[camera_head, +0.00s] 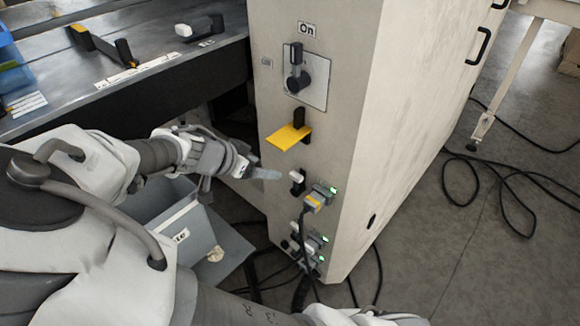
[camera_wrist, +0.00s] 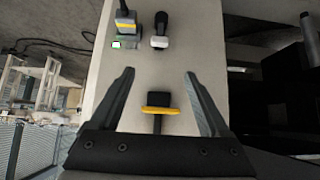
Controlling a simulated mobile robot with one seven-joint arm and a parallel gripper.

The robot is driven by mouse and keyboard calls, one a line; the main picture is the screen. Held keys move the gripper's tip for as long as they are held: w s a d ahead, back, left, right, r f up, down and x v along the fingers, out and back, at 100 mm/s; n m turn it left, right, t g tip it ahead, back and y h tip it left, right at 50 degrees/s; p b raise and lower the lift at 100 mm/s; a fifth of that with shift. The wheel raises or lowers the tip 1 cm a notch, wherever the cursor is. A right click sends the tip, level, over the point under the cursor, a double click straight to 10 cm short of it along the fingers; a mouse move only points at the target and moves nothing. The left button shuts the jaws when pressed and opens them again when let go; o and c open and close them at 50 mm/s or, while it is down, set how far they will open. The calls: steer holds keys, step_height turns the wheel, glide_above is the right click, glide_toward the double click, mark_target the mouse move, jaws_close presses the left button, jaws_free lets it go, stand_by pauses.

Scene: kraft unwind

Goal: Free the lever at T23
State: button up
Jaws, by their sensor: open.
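A small lever with a white tip (camera_head: 297,175) sits on a black mount on the pale cabinet face; it also shows in the wrist view (camera_wrist: 160,40). No T23 label is legible. Above it in the head view, a yellow plate (camera_head: 286,137) sticks out from a black holder. The wrist view shows this plate (camera_wrist: 160,110) nearly edge-on between my fingers in the picture, with depth unclear. My gripper (camera_head: 262,174) is open and empty, left of the lever and below the yellow plate. In the wrist view, my gripper (camera_wrist: 159,74) has its fingers spread wide.
A grey plug with a yellow band (camera_head: 317,198) and green light is right of the lever, with more plugs and cables below. A black rotary switch (camera_head: 298,72) is above, under "On". A grey bin (camera_head: 190,245) stands below my arm. Cables (camera_head: 500,165) lie on the right floor.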

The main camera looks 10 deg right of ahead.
mark_target(296, 175)
steer(key=b+x, duration=0.5)
steer(key=x, duration=1.1)
steer(key=shift+w+d+f+b, duration=0.1)
steer(key=shift+d+f+b, duration=0.05)
steer(key=shift+b, duration=0.15)
jaws_close()
stand_by(0.6)
